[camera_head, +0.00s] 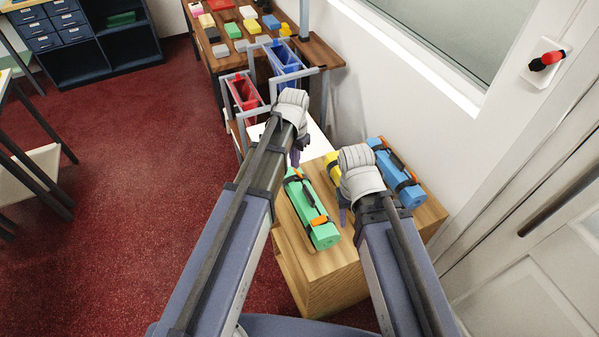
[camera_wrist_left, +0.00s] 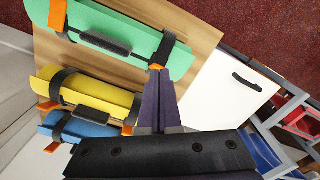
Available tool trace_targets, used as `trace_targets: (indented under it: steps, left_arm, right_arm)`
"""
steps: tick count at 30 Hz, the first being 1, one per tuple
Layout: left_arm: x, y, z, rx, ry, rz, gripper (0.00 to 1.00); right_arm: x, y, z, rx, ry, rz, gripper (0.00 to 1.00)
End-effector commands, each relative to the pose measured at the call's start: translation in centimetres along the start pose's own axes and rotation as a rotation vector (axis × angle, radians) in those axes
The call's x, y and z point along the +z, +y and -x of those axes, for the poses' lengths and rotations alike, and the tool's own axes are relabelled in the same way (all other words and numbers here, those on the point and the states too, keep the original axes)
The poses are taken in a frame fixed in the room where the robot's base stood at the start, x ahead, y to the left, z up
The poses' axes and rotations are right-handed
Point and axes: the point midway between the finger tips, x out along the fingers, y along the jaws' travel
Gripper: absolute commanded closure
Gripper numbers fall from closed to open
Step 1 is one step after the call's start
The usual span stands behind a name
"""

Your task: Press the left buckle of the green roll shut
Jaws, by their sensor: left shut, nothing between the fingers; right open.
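The green roll (camera_head: 327,236) lies on the wooden cabinet top, with a dark strap and orange buckle at each end. Its far buckle (camera_head: 293,178) is just below my left gripper (camera_head: 295,160) in the head view. In the left wrist view the green roll (camera_wrist_left: 115,35) is at the top, and this buckle (camera_wrist_left: 155,67) shows at the tips of my left gripper (camera_wrist_left: 158,75). That gripper is shut and empty. Whether it touches the buckle I cannot tell. The roll's near buckle (camera_head: 319,220) lies in front of my right gripper (camera_head: 343,210), which is open and empty.
A yellow roll (camera_wrist_left: 90,95) and a blue roll (camera_head: 405,192) lie beside the green one on the wooden top (camera_head: 430,213). A white board (camera_wrist_left: 217,90) adjoins it. Behind stand a red bin (camera_head: 243,92) and a blue bin (camera_head: 284,60). A wall and door bound the right.

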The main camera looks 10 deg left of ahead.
Motion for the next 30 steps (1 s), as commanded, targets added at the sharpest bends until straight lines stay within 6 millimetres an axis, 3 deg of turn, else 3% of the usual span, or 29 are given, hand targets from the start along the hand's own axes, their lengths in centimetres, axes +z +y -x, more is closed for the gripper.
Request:
trace_targets:
  steps: [11,30]
  left_arm:
    - [0.0,0.0,-1.5,0.000,0.000,0.000,1.00]
    - [0.2,-0.1,-2.5,0.000,0.000,0.000,1.00]
  right_arm:
    - [-0.1,-0.1,-1.5,0.000,0.000,0.000,0.50]
    - [-0.1,-0.2,-2.4,0.000,0.000,0.000,0.50]
